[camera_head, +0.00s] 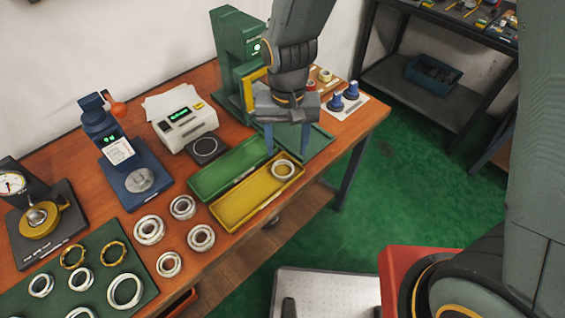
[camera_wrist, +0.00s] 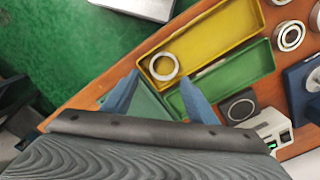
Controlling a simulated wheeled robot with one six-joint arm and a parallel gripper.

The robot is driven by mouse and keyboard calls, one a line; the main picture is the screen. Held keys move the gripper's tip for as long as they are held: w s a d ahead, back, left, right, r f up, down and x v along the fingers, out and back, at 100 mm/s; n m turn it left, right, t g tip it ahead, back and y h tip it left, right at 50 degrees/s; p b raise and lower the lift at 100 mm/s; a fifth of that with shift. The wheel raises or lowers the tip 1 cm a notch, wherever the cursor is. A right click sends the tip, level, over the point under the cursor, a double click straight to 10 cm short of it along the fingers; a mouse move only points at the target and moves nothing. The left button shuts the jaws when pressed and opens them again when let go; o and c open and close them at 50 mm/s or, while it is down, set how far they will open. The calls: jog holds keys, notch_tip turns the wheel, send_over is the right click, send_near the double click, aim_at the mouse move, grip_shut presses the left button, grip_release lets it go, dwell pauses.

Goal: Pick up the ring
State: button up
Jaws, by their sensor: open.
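A silver ring (camera_head: 283,169) lies in the yellow tray (camera_head: 232,213), at the tray's right end. In the wrist view the ring (camera_wrist: 164,67) lies near the end of the yellow tray (camera_wrist: 215,32), beyond the fingertips and between their lines. My gripper (camera_head: 287,148) is open and empty, pointing down above the right ends of the trays. Its two blue fingers (camera_wrist: 160,85) stand apart in the wrist view, and nothing is between them. Part of the table under my gripper is hidden in the head view.
A green tray (camera_head: 228,168) lies beside the yellow one. Several bearings (camera_head: 149,230) stand left of the trays, and a green mat (camera_head: 140,265) holds more rings. A green press (camera_head: 232,50) stands behind my gripper. A blue gauge stand (camera_head: 125,150) and a white meter (camera_head: 184,120) stand at the back.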

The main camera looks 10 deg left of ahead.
aim_at(283, 168)
jog(key=shift+s+a+f, duration=0.1)
jog(key=shift+s+a, duration=0.1)
jog(key=shift+a, duration=0.3)
jog(key=shift+a+f, duration=0.1)
jog(key=shift+f, duration=0.15)
jog(key=shift+w+f+p, duration=0.15)
jog(key=shift+f+p, duration=1.1)
jog(key=shift+f, duration=2.4)
jog(key=c, duration=0.7)
jog(key=shift+r, duration=0.1)
